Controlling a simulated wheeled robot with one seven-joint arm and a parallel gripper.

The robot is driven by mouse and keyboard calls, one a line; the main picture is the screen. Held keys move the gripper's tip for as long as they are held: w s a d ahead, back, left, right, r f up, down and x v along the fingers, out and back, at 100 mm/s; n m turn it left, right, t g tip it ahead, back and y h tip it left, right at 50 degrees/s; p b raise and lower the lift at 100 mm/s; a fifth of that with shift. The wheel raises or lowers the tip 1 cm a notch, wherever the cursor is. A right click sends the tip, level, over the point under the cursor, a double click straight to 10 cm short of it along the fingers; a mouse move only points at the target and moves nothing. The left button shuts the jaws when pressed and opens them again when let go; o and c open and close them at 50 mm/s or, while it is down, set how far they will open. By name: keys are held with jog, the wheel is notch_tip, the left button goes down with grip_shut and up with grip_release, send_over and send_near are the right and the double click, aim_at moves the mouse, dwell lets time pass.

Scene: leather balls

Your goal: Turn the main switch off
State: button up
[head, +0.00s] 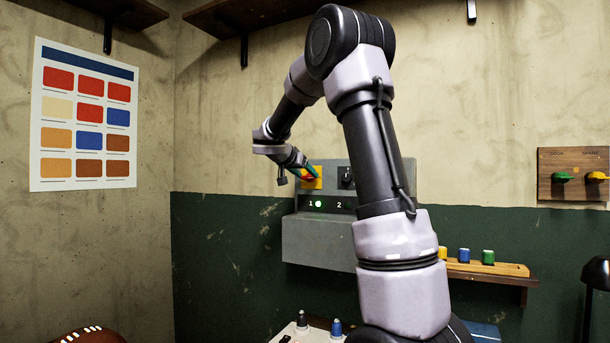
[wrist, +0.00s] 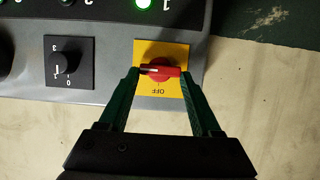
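The main switch is a red rotary handle (wrist: 163,72) on a yellow plate (wrist: 174,98) marked OFF, which the wrist view shows upside down. The handle lies crosswise, its white mark at the left end; OFF is below it in that view. In the head view the yellow plate (head: 312,183) is at the left of the grey control box (head: 318,245), partly hidden by my gripper (head: 294,168). In the wrist view my gripper (wrist: 161,73) has its green fingers spread, one by each end of the handle. Whether they touch it is unclear.
A black selector knob (wrist: 65,63) is beside the switch. Green lamp 1 (head: 318,204) is lit; lamp 2 (head: 348,206) looks dark. A wooden shelf (head: 490,267) with coloured pieces is right of my arm. A white-topped surface (head: 311,335) is below the box.

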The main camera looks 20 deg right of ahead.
jog(key=n, duration=0.1)
jog(key=n+g, duration=0.1)
jog(key=n+h, duration=0.1)
jog(key=shift+w+a+f+g, duration=0.15)
jog(key=shift+w+a+g, duration=0.15)
jog(key=shift+g, duration=0.1)
jog(key=n+h, duration=0.1)
jog(key=n, duration=0.1)
jog(key=n+g+h, duration=0.1)
jog(key=n, duration=0.1)
jog(key=n+h, duration=0.1)
jog(key=n, duration=0.1)
jog(key=shift+w+a+f+n+g+h, duration=0.25)
jog(key=shift+w+f+n+g+h, duration=0.1)
jog(key=shift+f+n+g+h, duration=0.05)
jog(key=shift+f+n+h, duration=0.25)
jog(key=shift+n+h, duration=0.65)
jog(key=shift+n, duration=0.8)
jog(key=o, duration=1.4)
